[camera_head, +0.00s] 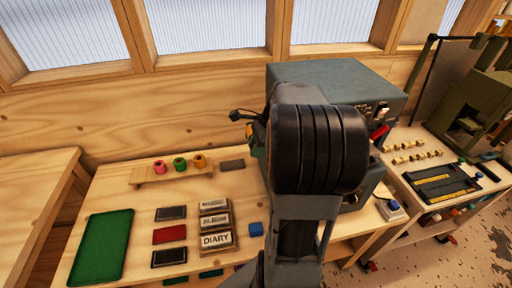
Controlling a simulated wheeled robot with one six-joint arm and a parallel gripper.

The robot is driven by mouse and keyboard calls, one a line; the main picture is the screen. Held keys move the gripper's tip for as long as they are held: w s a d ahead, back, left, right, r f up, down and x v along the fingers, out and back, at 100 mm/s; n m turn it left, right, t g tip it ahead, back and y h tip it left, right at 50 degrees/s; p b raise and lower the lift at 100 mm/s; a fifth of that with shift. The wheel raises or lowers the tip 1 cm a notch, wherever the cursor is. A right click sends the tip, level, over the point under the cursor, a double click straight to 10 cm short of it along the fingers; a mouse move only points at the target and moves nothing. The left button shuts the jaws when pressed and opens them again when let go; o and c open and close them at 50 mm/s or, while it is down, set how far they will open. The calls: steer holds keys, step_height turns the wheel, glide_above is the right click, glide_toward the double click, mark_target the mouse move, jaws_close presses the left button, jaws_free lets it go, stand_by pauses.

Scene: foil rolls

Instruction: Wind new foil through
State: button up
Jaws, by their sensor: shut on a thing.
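A large grey-blue machine (340,80) stands at the back of the bench. My arm rises in front of it and covers much of its front.
A green tray (100,247) lies at the bench's left. Dark and red flat pads (169,234), label blocks including one marked DIARY (217,240) and a blue block (256,229) lie in front. A second bench with a green machine (470,110) is at the right.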

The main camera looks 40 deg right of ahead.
steer(key=o, duration=0.9)
steer(key=shift+r, duration=0.1)
steer(key=shift+r, duration=0.25)
step_height(320, 180, up, 3)
steer(key=shift+s+f+b, duration=0.1)
steer(key=shift+b, duration=0.45)
steer(key=s+a+r+b, duration=0.1)
steer(key=s+a+r, duration=0.1)
steer(key=s+r, duration=0.1)
steer(key=s+a+r, duration=0.2)
steer(key=s+r, duration=0.1)
steer(key=s, duration=0.2)
steer(key=s+a+r+b, duration=0.1)
steer(key=s+r, duration=0.2)
steer(key=s, duration=0.1)
steer(key=shift+s+a+r+b, duration=0.25)
steer(key=shift+a+b, duration=0.05)
steer(key=shift+a, duration=0.1)
